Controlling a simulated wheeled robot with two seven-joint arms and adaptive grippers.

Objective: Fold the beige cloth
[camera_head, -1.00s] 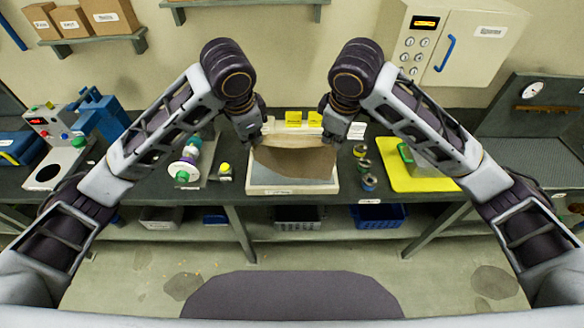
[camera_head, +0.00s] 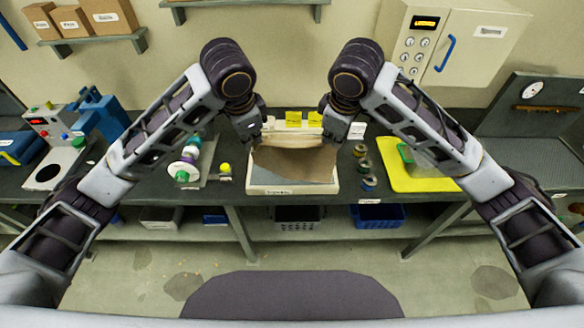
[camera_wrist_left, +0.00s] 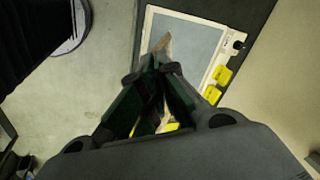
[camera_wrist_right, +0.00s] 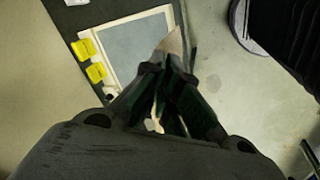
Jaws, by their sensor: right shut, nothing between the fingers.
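The beige cloth (camera_head: 295,163) hangs as a brownish band between my two grippers, over a white-rimmed tray (camera_head: 258,189) with a grey floor. A piece of the cloth shows just past the fingertips in the left wrist view (camera_wrist_left: 163,44) and the right wrist view (camera_wrist_right: 173,42). My left gripper (camera_head: 254,139) is at the cloth's left end, its fingertips closed together on the cloth. My right gripper (camera_head: 327,138) is at the right end, its fingers shut with nothing between them. The exact contact at both tips is small and partly hidden.
Yellow blocks (camera_head: 293,119) stand behind the tray. Small spools (camera_head: 365,166) stand to its right, then a yellow mat (camera_head: 412,178). Coloured round parts (camera_head: 187,165) and a yellow-topped piece (camera_head: 225,169) are to its left. A white-and-grey machine (camera_head: 56,150) stands further left.

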